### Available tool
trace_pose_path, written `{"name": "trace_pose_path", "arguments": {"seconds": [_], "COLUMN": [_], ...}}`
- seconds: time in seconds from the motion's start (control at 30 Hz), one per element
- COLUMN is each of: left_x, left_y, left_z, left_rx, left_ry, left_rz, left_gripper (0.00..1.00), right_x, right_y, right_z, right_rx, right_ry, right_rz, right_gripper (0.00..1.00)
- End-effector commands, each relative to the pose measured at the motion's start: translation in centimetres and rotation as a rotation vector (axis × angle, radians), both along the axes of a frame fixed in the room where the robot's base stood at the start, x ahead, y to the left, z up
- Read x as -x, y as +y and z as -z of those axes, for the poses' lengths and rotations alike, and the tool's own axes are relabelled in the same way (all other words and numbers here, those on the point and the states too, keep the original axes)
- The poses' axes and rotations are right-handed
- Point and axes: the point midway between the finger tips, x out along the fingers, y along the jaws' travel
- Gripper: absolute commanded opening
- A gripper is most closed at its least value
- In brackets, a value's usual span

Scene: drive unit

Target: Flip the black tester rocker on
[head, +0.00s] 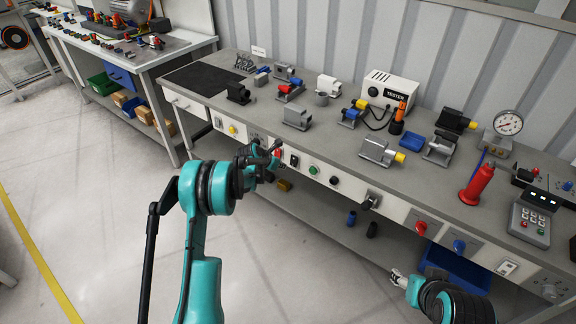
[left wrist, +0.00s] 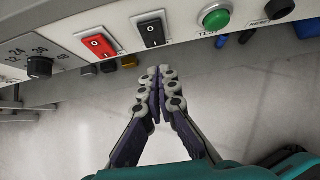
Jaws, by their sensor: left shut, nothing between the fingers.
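The black rocker (left wrist: 152,31) sits in the front panel under the bench top, between a red rocker (left wrist: 97,43) and a green button (left wrist: 215,17). In the head view the black rocker (head: 294,160) shows just right of my left gripper (head: 274,152). In the left wrist view my left gripper (left wrist: 160,72) is shut and empty, its fingertips below the black rocker and apart from it in the picture. The gap in depth is hard to judge. My right gripper (head: 398,277) shows only partly at the lower right, far from the rocker; its jaw state is unclear.
A black knob (left wrist: 39,67) is on the panel left of the rockers. A black button (left wrist: 279,8) is right of the green one. A white tester box (head: 392,88) and several motor parts stand on the bench top (head: 250,110). The floor in front is clear.

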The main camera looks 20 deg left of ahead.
Motion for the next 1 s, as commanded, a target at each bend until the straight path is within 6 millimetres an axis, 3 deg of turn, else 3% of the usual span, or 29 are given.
{"name": "trace_pose_path", "arguments": {"seconds": [0.03, 0.2, 0.4, 0.8, 1.0], "left_x": [0.8, 2.9, 4.1, 4.3, 5.9], "left_y": [0.4, 1.2, 1.6, 1.7, 1.6], "left_z": [-1.4, -3.6, -4.8, -4.8, -3.1], "left_rx": [0.0, 0.0, 0.0, 0.001, 0.029], "left_ry": [0.001, 0.001, 0.001, 0.0, -0.07], "left_rz": [-0.003, -0.002, -0.001, -0.001, -0.001], "left_gripper": [0.0, 0.0, 0.0, 0.0, 0.0], "right_x": [-0.1, 0.0, 0.0, 0.0, 0.0], "right_y": [0.0, 0.0, 0.0, 0.0, 0.0], "right_z": [-1.0, -2.1, -2.5, -2.5, -2.3], "right_rx": [0.0, 0.0, 0.0, 0.0, 0.0], "right_ry": [0.0, -0.001, 0.0, 0.0, 0.0], "right_rz": [0.0, 0.0, 0.0, 0.0, 0.0], "right_gripper": [0.53, 0.53, 0.53, 0.53, 0.53]}}
